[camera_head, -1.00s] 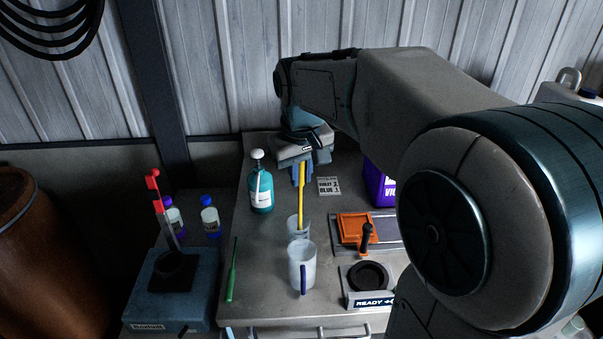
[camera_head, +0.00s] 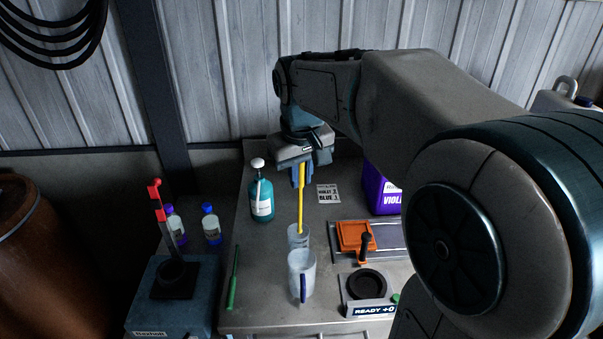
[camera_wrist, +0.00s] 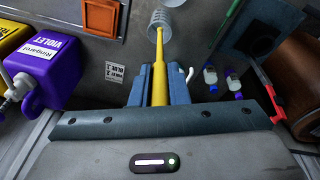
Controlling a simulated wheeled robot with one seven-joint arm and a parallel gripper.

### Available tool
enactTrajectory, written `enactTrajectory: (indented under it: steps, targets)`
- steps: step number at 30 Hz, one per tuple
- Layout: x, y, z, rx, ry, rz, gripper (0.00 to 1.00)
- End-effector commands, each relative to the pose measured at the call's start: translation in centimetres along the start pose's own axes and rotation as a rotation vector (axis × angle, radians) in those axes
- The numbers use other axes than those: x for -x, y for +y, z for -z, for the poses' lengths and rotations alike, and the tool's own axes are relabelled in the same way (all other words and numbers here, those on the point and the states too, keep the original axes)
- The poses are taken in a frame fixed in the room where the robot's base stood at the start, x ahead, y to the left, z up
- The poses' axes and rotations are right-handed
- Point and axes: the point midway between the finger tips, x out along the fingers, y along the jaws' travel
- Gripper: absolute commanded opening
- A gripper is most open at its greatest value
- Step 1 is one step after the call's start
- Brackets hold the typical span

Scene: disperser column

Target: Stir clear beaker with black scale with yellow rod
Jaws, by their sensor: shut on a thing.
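My gripper (camera_head: 299,182) is shut on the upper part of the yellow rod (camera_head: 301,208), which points down nearly upright. The rod's lower end is inside the small clear beaker (camera_head: 293,240), which stands on the bench. In the wrist view the rod (camera_wrist: 159,72) runs from between the blue fingers (camera_wrist: 159,88) to the clear beaker (camera_wrist: 153,24), which shows dark ring marks. Whether the tip touches the beaker's bottom or wall cannot be told.
A teal bottle (camera_head: 262,197) stands left of the rod. A green stick (camera_head: 233,278) lies at the left bench edge. An orange tray (camera_head: 354,235), a dark round-topped scale (camera_head: 369,285) and a violet jug (camera_head: 380,190) are on the right.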

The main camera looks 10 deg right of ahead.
Motion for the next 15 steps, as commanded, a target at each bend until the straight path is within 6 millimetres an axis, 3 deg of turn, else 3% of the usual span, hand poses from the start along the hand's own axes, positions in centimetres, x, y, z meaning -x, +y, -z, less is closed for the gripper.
enactTrajectory:
  steps: [8, 15]
  targets:
    - [0.1, 0.0, 0.0, 0.000, 0.000, 0.000, 0.00]
    - [1.9, 0.1, 0.4, 0.000, 0.001, 0.000, 0.00]
